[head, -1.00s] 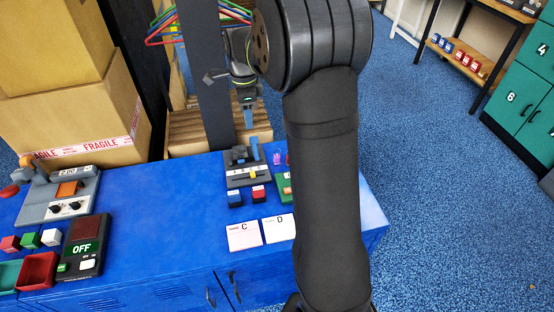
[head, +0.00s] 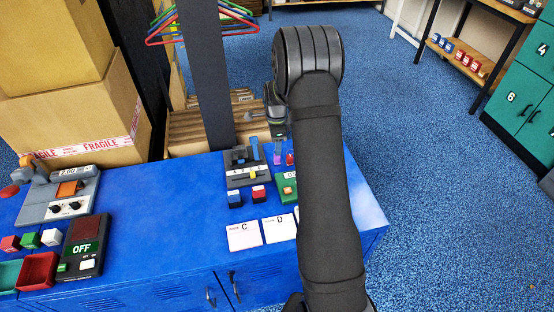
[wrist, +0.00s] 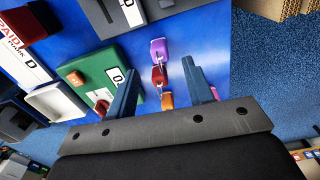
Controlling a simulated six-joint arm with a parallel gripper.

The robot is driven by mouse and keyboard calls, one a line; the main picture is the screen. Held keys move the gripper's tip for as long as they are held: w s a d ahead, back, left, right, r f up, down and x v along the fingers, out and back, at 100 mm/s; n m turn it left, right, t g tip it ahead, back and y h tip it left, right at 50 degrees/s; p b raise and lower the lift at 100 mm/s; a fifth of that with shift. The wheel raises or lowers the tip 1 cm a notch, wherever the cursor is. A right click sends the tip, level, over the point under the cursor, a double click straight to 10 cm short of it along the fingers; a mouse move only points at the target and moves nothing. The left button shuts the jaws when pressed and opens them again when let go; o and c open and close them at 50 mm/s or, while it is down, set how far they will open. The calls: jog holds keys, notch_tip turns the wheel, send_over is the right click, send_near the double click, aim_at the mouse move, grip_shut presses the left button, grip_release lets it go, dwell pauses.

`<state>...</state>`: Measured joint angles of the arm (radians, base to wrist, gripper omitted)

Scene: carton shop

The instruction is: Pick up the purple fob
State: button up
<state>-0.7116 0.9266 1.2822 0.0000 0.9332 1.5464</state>
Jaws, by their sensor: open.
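The purple fob (wrist: 158,48) lies on the blue tabletop in the wrist view, beyond a red fob (wrist: 159,76) and an orange fob (wrist: 167,100) in the same row. In the head view the purple fob (head: 277,160) shows small, just under my gripper (head: 278,137). In the wrist view my gripper (wrist: 159,64) is open, with its dark blue fingers spread on either side of the row. Nothing is held between them. The height of the fingertips above the table is hard to tell.
A green device (wrist: 100,78) sits close to the left finger. A grey device (head: 245,172) with a slider stands left of the fobs. White cards (head: 244,235) lie nearer the front. The table's edge is close on the right.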

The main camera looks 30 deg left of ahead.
aim_at(277, 157)
notch_tip(277, 157, down, 8)
jog(key=shift+d+r, duration=0.1)
jog(key=shift+r, duration=0.15)
grip_shut()
dwell(0.3)
